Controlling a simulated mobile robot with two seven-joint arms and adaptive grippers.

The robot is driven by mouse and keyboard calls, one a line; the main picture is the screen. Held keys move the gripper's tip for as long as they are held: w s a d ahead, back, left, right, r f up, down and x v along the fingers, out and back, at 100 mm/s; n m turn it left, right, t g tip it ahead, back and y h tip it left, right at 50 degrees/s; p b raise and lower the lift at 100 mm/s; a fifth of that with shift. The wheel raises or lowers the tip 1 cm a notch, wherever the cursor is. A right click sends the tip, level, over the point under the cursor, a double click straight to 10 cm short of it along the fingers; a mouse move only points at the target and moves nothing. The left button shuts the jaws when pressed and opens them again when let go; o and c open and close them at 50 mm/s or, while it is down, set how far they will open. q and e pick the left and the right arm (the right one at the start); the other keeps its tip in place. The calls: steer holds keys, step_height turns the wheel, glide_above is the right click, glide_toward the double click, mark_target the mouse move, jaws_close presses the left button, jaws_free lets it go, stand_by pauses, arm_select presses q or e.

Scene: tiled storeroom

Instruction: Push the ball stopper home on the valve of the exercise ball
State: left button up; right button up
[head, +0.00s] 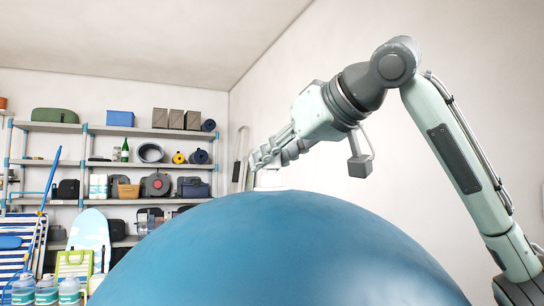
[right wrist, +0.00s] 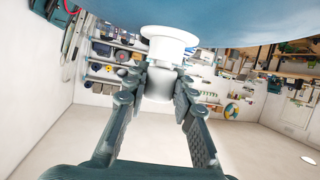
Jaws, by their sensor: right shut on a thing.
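The exercise ball (head: 285,245) is large and blue and fills the lower middle of the head view; its surface also spans the top of the right wrist view (right wrist: 230,22). My right gripper (head: 264,160) is just above the top of the ball, its fingers shut on the white ball stopper. In the right wrist view the stopper (right wrist: 159,86) sits between the fingertips. A wider white flanged piece (right wrist: 169,38) lies between it and the ball. I cannot tell whether this flange is the valve or part of the stopper, nor whether it touches the ball. My left gripper is out of view.
Shelves (head: 120,130) with boxes, bags and bottles stand at the back left. A plain wall is behind my right arm.

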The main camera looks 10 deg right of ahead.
steer(key=shift+f, duration=0.25)
steer(key=o, duration=1)
steer(key=shift+r, duration=0.1)
steer(key=v, duration=1.2)
